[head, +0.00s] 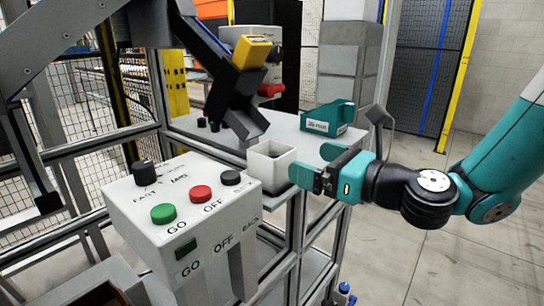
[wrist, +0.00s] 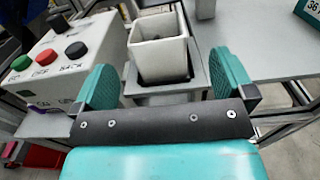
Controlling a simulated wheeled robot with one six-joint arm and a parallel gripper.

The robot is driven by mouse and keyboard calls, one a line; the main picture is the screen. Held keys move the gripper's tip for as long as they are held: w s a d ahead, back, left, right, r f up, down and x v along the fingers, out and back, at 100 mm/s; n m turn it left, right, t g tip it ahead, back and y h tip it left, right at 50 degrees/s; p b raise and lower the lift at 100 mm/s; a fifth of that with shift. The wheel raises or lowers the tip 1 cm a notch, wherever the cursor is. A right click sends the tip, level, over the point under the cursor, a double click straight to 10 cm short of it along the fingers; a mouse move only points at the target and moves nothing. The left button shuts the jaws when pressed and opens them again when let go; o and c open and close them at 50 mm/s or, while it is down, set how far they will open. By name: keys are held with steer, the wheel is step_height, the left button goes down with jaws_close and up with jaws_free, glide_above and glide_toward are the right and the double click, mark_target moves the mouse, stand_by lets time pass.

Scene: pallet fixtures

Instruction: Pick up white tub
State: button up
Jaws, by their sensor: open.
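The white tub (head: 270,166) is a small, open-topped square container near the front edge of the grey table. In the wrist view the white tub (wrist: 158,54) stands upright just beyond my gripper, roughly centred between the fingers. My gripper (head: 312,176) comes in from the right in the head view, with its teal fingers close to the tub's right side. In the wrist view my gripper (wrist: 168,85) has its two teal fingers spread wide with nothing held. The tub's base is partly hidden in the head view by the control box.
A white control box (head: 185,215) with green, red and black buttons stands close to the left of the tub. A teal bin (head: 328,118) sits farther back on the grey table (head: 210,142). A dark angled metal arm (head: 235,95) hangs over the table behind the tub.

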mark_target(287, 155)
steer(key=x, duration=0.4)
steer(key=shift+w+a+p, duration=0.2)
steer(key=shift+a+p, duration=0.05)
steer(key=shift+p, duration=0.15)
steer(key=p+x, duration=0.1)
steer(key=x, duration=0.3)
steer(key=shift+s+a+f, duration=0.1)
steer(key=shift+a, duration=0.25)
steer(key=shift+w+a+f, duration=0.1)
steer(key=shift+w+a, duration=0.15)
steer(key=shift+c, duration=0.2)
steer(key=c, duration=0.9)
